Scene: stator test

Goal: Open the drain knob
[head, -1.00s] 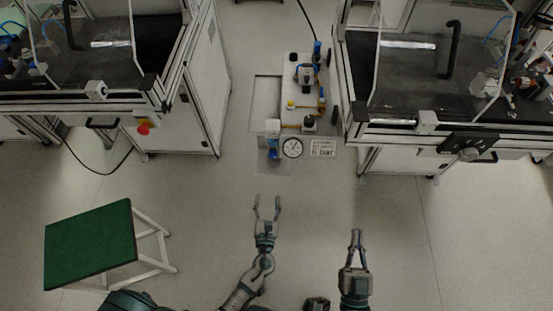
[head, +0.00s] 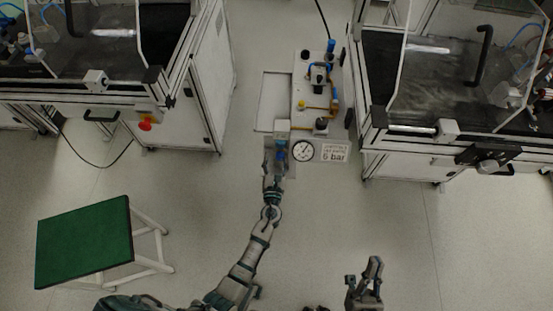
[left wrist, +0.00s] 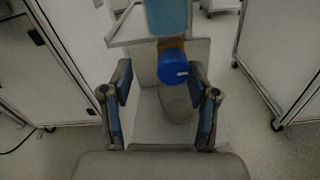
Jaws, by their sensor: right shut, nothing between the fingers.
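The drain knob is a blue round cap with a small white mark, in the left wrist view (left wrist: 172,67), below a light-blue part of the unit. In the head view it is a small blue spot (head: 281,153) at the front of the panel unit (head: 302,92). My left gripper (head: 276,158) reaches up to it, and the fingertips partly hide it. In the left wrist view its two fingers (left wrist: 160,80) are spread, with the knob ahead and between them, slightly right of centre. Contact is not visible. My right gripper (head: 372,268) is shut and empty, low in the head view.
A pressure gauge (head: 302,151) and a "6 bar" sign (head: 334,152) sit right of the knob. White-framed workstations stand left (head: 185,100) and right (head: 425,165). A green-topped stool (head: 84,243) stands at lower left. The floor between is clear.

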